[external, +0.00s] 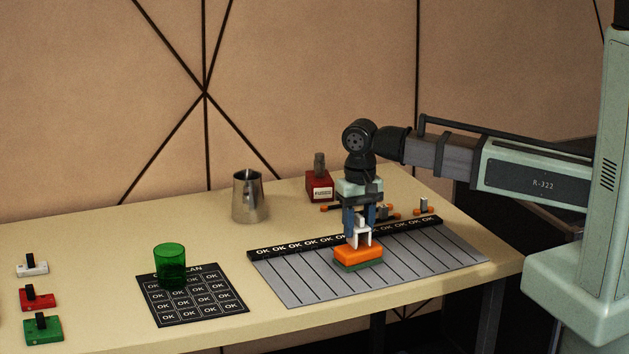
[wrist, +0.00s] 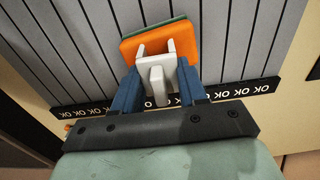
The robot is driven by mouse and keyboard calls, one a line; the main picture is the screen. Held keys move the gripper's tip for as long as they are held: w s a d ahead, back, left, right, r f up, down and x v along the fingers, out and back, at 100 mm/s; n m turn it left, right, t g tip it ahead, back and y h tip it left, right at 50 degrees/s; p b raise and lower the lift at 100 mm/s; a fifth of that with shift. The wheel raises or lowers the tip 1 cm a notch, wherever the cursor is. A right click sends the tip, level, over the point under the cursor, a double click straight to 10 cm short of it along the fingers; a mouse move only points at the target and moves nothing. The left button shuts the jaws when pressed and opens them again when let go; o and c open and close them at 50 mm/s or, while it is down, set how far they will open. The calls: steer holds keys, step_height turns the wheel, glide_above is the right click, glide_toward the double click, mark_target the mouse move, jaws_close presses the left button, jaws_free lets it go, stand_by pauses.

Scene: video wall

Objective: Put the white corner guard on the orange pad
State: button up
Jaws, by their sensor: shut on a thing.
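The white corner guard (external: 361,233) is between the blue fingers of my gripper (external: 358,226), which is shut on it. In the wrist view the white guard (wrist: 156,75) shows between the fingertips (wrist: 157,84), with two prongs reaching over the orange pad. The orange pad (external: 358,254) lies on a green layer on the grey striped mat; it also shows in the wrist view (wrist: 150,44). The guard is directly over or on the orange pad; I cannot tell whether they touch.
The grey striped mat (external: 300,284) has an OK strip along its back. A green cup (external: 170,264) stands on a black OK card (external: 208,311). Several small switch-like blocks are at left.

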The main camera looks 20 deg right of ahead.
mark_target(359, 215)
steer(key=shift+f, duration=0.3)
steer(key=o, duration=1)
steer(key=shift+r, duration=0.1)
step_height(359, 215, up, 12)
steer(key=shift+r, duration=0.1)
stand_by(0.3)
steer(key=shift+w, duration=0.1)
stand_by(0.3)
